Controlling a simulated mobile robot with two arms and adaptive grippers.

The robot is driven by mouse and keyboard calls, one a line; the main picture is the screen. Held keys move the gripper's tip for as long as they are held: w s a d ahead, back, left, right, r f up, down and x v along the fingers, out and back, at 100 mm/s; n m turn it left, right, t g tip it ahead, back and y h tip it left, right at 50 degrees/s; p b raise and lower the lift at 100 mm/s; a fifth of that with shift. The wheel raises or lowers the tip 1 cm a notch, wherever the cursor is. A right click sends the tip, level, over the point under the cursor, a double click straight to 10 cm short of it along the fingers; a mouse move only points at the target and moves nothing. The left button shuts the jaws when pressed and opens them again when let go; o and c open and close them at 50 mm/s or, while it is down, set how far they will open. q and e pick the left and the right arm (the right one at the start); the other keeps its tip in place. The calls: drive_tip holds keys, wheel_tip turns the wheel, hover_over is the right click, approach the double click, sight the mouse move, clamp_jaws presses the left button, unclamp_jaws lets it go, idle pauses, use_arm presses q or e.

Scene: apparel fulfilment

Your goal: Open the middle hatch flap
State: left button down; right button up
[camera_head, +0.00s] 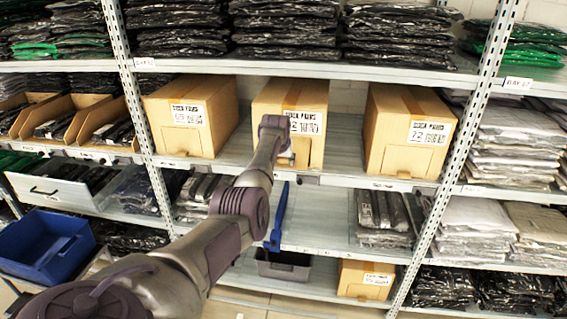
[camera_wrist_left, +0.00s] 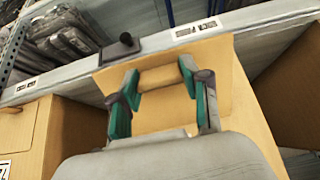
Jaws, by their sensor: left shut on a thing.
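The middle carton (camera_head: 274,98) is a tan box on the shelf, with a white printed label (camera_head: 306,123) on its front. Its hatch flap (camera_head: 310,154) is low on the front, partly hidden by my left arm and gripper. In the left wrist view the flap (camera_wrist_left: 219,80) is a tan panel with a bar-like handle (camera_wrist_left: 162,77). My left gripper (camera_wrist_left: 160,79), with green finger pads, is shut on this handle, one finger at each end. I cannot tell how far the flap is tilted. My right gripper is not in view.
Similar cartons stand on the left (camera_head: 190,118) and right (camera_head: 405,130) with gaps beside the middle one. The shelf edge (camera_head: 335,180) runs just below. A blue tool (camera_head: 279,220) hangs beneath. A blue bin (camera_head: 45,245) is at lower left.

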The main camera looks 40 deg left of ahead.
use_arm(q)
drive_tip(key=shift+s+r+g+h, duration=0.15)
drive_tip(key=shift+r+g+h, duration=0.15)
drive_tip(key=shift+r+g, duration=0.2)
drive_tip(key=shift+r, duration=0.25)
drive_tip(key=shift+r, duration=0.7)
idle(0.6)
drive_tip(key=c, duration=0.5)
unclamp_jaws()
